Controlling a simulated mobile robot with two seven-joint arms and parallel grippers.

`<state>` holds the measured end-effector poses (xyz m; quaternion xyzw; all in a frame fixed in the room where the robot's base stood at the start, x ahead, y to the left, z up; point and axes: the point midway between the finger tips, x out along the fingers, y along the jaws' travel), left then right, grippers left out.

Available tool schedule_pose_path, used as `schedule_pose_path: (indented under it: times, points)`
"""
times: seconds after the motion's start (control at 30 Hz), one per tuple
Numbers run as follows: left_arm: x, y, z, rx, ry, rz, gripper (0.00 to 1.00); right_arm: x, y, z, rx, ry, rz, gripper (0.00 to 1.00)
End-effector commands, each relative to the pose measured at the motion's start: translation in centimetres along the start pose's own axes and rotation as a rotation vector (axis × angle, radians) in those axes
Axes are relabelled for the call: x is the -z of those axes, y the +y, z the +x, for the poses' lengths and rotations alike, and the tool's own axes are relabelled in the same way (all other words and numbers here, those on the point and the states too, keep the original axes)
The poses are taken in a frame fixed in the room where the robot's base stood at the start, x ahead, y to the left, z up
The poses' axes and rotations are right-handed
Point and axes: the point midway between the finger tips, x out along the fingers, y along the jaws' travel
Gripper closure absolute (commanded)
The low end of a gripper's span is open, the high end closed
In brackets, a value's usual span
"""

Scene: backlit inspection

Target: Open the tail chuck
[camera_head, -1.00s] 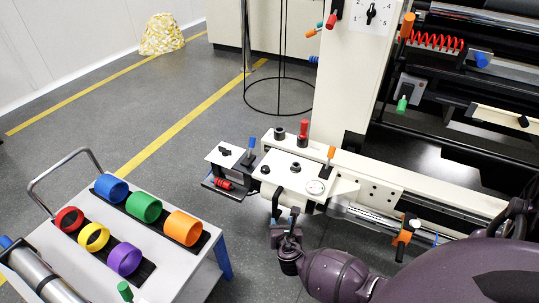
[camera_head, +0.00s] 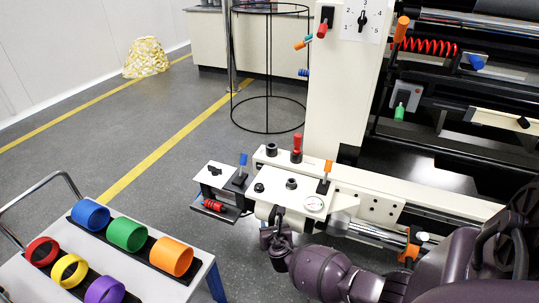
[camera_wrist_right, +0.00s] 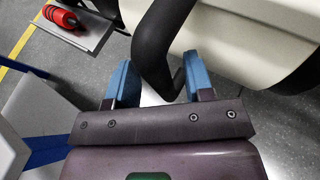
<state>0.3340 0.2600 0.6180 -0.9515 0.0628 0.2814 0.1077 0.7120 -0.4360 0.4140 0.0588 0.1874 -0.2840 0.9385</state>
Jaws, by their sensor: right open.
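I cannot tell which part is the tail chuck. A curved black handle (camera_wrist_right: 152,45) hangs from the unit's near side. My right gripper (camera_wrist_right: 161,78) is open, with its blue fingers on either side of the handle's lower bend. I see no clear contact. In the head view, my right gripper (camera_head: 272,236) is below the unit, its fingertips partly hidden. My left gripper is not in view.
A white cart (camera_head: 203,258) with several coloured rings stands at the lower left. A black wire stand (camera_head: 268,130) stands behind. Grey floor between cart and unit is free.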

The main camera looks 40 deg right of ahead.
Motion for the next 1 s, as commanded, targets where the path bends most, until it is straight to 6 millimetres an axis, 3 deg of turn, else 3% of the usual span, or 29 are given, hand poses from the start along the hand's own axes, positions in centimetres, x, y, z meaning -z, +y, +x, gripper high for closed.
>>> schedule_pose_path:
  times: [0.33,0.67,1.0]
  points:
    - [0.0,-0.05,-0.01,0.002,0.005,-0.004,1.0,-0.16,0.02,0.36,0.0,-0.002,0.001,0.52]
    - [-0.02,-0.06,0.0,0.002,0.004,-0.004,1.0,-0.11,0.02,0.33,0.0,-0.001,0.001,1.0]
    - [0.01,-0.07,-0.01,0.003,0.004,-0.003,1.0,-0.05,0.35,0.11,-0.001,-0.001,0.001,1.0]
